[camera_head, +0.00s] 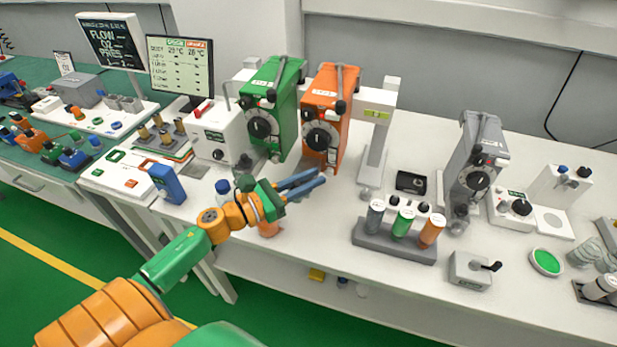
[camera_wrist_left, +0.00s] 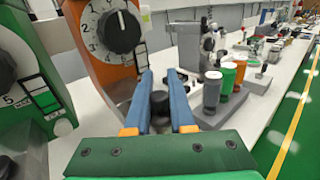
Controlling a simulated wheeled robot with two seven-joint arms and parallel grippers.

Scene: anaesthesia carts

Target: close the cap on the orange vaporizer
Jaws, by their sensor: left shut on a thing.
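The orange vaporizer (camera_head: 325,120) stands upright on the white bench, with a black dial on its front. In the left wrist view its front and dial (camera_wrist_left: 115,32) are close, just left of the fingers. My left gripper (camera_head: 320,178) is low in front of it, its blue fingers pointing right. In the left wrist view, the fingers (camera_wrist_left: 162,76) are shut on a dark round piece, which looks like the cap (camera_wrist_left: 160,108). The lower front of the vaporizer is partly hidden by the gripper, so how the cap sits cannot be told. My right gripper is not in view.
The green vaporizer (camera_head: 273,105) stands close on the left. A white post (camera_head: 378,140) is to the right. A rack (camera_head: 395,243) with grey, green and orange bottles is at the front right. A grey vaporizer (camera_head: 476,155) stands farther right. A blue block (camera_head: 167,183) is left.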

